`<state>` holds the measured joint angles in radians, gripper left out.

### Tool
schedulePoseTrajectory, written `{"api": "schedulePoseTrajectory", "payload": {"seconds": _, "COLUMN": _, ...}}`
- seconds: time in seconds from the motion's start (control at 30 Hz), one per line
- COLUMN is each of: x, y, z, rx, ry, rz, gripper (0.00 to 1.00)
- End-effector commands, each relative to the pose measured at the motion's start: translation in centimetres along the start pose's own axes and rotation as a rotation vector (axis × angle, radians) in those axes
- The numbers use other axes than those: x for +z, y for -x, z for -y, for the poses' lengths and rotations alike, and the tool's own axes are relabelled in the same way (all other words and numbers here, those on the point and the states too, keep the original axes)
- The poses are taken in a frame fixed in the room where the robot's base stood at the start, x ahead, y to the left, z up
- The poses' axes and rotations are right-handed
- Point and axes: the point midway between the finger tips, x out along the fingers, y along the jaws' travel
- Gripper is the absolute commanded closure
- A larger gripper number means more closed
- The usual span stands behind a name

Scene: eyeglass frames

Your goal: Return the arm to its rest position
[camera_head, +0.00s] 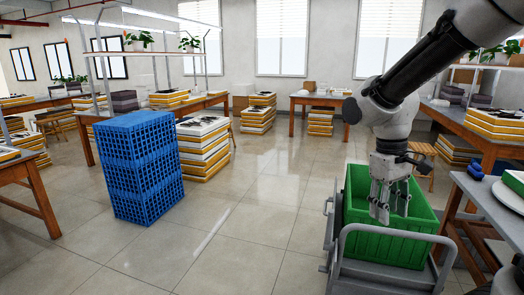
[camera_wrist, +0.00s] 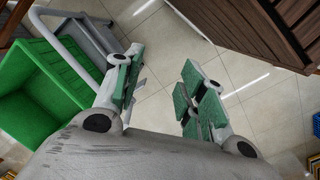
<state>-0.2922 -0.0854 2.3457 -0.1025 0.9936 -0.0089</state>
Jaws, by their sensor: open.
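My gripper (camera_head: 391,203) hangs from my arm at the right of the head view, fingers pointing down, in front of a green crate on a cart as the picture shows it. In the wrist view my gripper (camera_wrist: 160,88) has its two green-padded fingers spread apart. Only floor shows between them, and nothing is held. My arm reaches in from the upper right of the head view.
The green crate (camera_head: 408,246) sits on a grey cart (camera_head: 385,279); the crate also shows in the wrist view (camera_wrist: 35,110). Blue stacked crates (camera_head: 140,168) stand left. Tables with yellow-and-white stacks (camera_head: 203,150) line the room. The middle floor is clear.

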Motion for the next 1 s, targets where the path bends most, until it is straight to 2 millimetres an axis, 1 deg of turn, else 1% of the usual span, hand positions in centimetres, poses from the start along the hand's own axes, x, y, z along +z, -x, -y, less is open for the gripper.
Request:
{"api": "schedulePoseTrajectory", "payload": {"seconds": 0.03, "x": 2.1, "y": 0.9, "z": -0.4, "rx": -0.019, "ry": -0.054, "rz": -0.052, "gripper": 0.59}}
{"api": "schedulePoseTrajectory", "payload": {"seconds": 0.1, "x": 4.6, "y": 1.8, "z": -0.7, "rx": -0.044, "ry": -0.120, "rz": -0.119, "gripper": 0.59}}
{"api": "schedulePoseTrajectory", "payload": {"seconds": 0.2, "x": 7.9, "y": 2.7, "z": -1.0, "rx": -0.068, "ry": -0.202, "rz": -0.216, "gripper": 0.59}}
{"api": "schedulePoseTrajectory", "payload": {"seconds": 0.3, "x": 10.6, "y": 3.6, "z": -1.4, "rx": -0.070, "ry": -0.267, "rz": -0.305, "gripper": 0.59}}
{"api": "schedulePoseTrajectory", "payload": {"seconds": 0.4, "x": 12.2, "y": 4.8, "z": -2.0, "rx": -0.056, "ry": -0.315, "rz": -0.387, "gripper": 0.59}}
{"api": "schedulePoseTrajectory", "payload": {"seconds": 0.5, "x": 13.1, "y": 6.0, "z": -2.6, "rx": -0.041, "ry": -0.350, "rz": -0.448, "gripper": 0.59}}
{"api": "schedulePoseTrajectory", "payload": {"seconds": 0.6, "x": 13.7, "y": 6.5, "z": -3.0, "rx": -0.033, "ry": -0.374, "rz": -0.476, "gripper": 0.59}}
{"api": "schedulePoseTrajectory", "payload": {"seconds": 1.0, "x": 13.7, "y": 6.5, "z": -3.1, "rx": -0.032, "ry": -0.380, "rz": -0.471, "gripper": 0.59}}
